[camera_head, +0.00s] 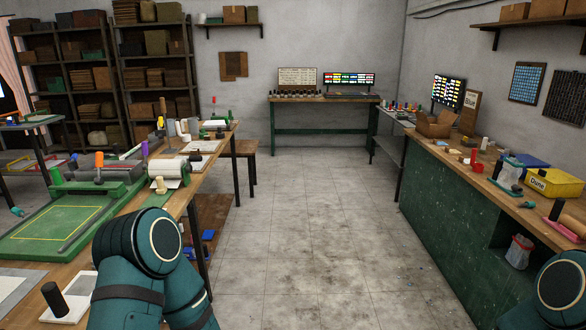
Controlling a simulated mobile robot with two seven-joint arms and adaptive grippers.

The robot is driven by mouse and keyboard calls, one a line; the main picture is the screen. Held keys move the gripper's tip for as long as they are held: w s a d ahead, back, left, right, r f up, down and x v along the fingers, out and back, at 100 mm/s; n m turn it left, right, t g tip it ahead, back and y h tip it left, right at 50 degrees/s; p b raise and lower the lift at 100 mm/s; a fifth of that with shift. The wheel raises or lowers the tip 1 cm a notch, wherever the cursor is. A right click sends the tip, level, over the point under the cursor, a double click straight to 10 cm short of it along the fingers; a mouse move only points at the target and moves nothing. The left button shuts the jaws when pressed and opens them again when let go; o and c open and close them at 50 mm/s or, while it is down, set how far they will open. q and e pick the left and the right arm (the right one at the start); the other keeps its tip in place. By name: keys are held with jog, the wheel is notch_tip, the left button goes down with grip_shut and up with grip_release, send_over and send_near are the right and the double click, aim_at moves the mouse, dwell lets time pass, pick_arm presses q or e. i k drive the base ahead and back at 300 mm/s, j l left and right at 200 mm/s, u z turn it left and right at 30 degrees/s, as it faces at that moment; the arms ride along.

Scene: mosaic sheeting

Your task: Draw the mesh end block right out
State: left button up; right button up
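I cannot pick out the mesh end block for certain at this distance. A pale roll (168,168) lies across the left workbench, with a small wooden peg-shaped piece (160,185) in front of it. Beside it is a green fixture (102,190) with orange and purple upright parts. A green board with a yellow rectangle (58,232) lies in front of the fixture. Teal links of my own arms show at the lower left and lower right. Neither gripper is in view.
The left workbench (62,275) carries a black cylinder (54,296) on a white plate near its front. The concrete floor (315,225) between the benches is clear. The right counter (447,168) holds a cardboard box (434,126), a yellow bin (552,188) and a blue bin (533,161).

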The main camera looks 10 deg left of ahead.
aim_at(162, 189)
jog(key=i+u, duration=0.2)
jog(key=i, duration=0.5)
jog(key=i+u, duration=0.25)
jog(key=i, duration=0.5)
jog(key=i+u, duration=0.35)
jog(key=i, duration=0.3)
jog(key=i+l+u, duration=0.3)
jog(key=i, duration=0.4)
jog(key=j, duration=0.1)
